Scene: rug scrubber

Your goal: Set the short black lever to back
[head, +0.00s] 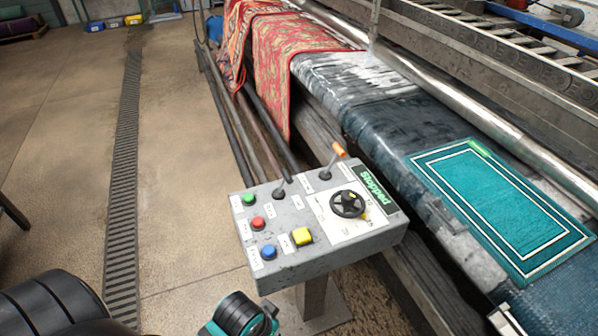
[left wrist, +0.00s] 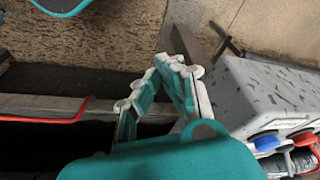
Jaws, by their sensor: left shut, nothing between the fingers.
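The grey control box (head: 290,268) stands on a post in the middle of the head view. The short black lever (head: 280,190) rises from its top, near the back edge, with a dark base and a thin stick. A longer lever with an orange handle (head: 332,162) stands to its right. In the left wrist view, my left gripper (left wrist: 178,62) is shut and empty, beside the control box (left wrist: 255,95) and apart from the lever. The short black lever cannot be made out there. My right gripper is in neither view.
The box top also carries green (head: 249,199), red (head: 258,223), blue (head: 268,252) and yellow (head: 302,236) buttons and a black dial (head: 347,204). A teal rug (head: 505,205) lies on the machine bed to the right. Open floor (head: 185,180) lies left.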

